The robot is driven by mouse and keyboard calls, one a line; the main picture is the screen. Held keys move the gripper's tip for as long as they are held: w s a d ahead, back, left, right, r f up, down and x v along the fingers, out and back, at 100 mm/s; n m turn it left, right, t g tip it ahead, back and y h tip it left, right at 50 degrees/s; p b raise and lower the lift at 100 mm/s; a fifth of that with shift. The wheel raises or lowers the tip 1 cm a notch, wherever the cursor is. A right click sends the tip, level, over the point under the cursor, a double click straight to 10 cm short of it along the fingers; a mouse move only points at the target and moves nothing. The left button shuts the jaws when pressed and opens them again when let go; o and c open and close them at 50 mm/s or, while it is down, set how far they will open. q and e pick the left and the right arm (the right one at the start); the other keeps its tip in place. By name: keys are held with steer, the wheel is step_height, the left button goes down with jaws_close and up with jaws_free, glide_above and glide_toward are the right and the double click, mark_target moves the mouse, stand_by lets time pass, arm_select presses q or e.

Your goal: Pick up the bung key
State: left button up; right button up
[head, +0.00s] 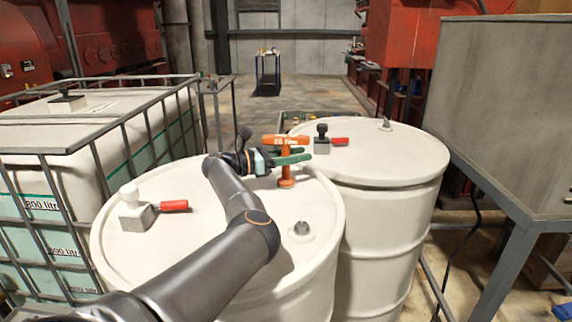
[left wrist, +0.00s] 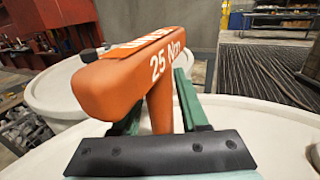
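The bung key is an orange T-shaped tool (head: 286,141) marked "25 Nm", upright on the near drum's lid at its far edge. It fills the middle of the left wrist view (left wrist: 135,78), its crossbar pointing toward the camera. My left gripper (head: 300,155) has its green fingers around the key's stem, below the crossbar, one on each side. In the left wrist view the fingers (left wrist: 160,100) seem slightly apart from the stem, so I read them as open. The crossbar hides part of the fingers. My right gripper is not in view.
The near white drum (head: 250,285) also bears a grey block with a red handle (head: 138,213) and a bung (head: 301,231). The second drum (head: 390,170) bears a similar red-handled item (head: 322,140). A caged tank (head: 60,190) stands left, a grey cabinet (head: 510,110) right.

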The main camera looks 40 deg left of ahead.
arm_select(q)
jaws_close()
steer(key=shift+r, duration=0.15)
stand_by(0.4)
